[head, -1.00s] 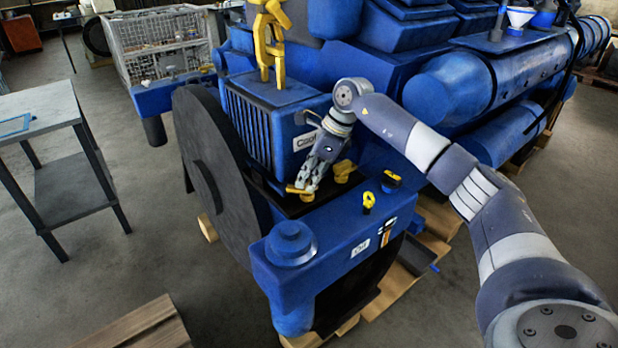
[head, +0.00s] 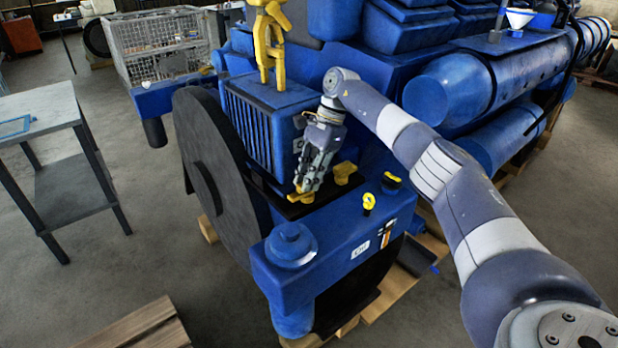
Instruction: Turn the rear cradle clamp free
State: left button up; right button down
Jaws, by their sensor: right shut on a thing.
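My right gripper (head: 304,188) points down and is shut on a yellow clamp (head: 300,198) on the dark ledge beside the engine's blue grille block. The fingers hide part of this clamp. A second yellow clamp (head: 344,172) sits just to its right on the same ledge, apart from the fingers. I cannot tell from labels which one is the rear clamp. My left gripper is not in view.
A yellow ring (head: 369,202) and a black-and-yellow piece (head: 391,180) sit on the blue block in front. A large dark wheel (head: 215,175) stands left of the gripper. A grey table (head: 45,103) stands far left.

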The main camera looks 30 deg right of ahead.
jog(key=shift+r+n, duration=0.1)
jog(key=shift+n, duration=0.2)
jog(key=c, duration=1.5)
grip_release()
jog(key=shift+d, duration=0.1)
jog(key=v, duration=1.2)
jog(key=shift+w, duration=0.1)
